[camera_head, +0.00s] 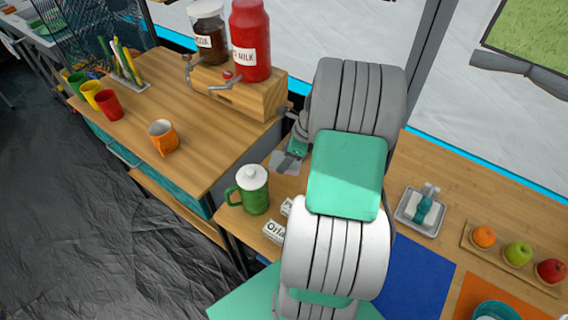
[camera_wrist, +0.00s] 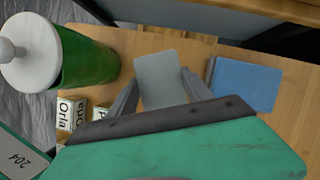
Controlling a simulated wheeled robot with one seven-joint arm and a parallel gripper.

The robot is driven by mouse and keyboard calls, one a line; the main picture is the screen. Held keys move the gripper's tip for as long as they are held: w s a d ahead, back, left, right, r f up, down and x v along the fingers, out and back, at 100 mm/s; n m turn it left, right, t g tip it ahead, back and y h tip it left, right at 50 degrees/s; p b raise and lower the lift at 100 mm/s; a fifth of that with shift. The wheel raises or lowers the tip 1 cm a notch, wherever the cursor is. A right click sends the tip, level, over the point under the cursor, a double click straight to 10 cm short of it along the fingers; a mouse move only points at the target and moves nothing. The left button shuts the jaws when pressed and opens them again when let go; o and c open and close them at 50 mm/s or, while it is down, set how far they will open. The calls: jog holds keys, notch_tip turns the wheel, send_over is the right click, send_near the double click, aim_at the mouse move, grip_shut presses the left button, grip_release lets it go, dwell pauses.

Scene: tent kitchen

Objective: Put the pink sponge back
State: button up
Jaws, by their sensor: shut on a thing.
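My arm hides much of the counter in the head view.
A green jug (camera_head: 254,195) with a white lid stands close left of my gripper. Small labelled boxes (camera_head: 273,231) sit in front. A wooden dispenser stand (camera_head: 255,98) is behind left. A tray (camera_head: 420,209) and fruit board (camera_head: 512,258) are on the right.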

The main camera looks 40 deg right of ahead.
jog(key=shift+w+d+f, duration=0.2)
jog(key=shift+w+f, duration=0.4)
jog(key=shift+f, duration=0.25)
jog(key=shift+w+f, duration=0.2)
jog(key=shift+f, duration=1.55)
jog(key=o, duration=1.2)
jog(key=shift+f, duration=0.1)
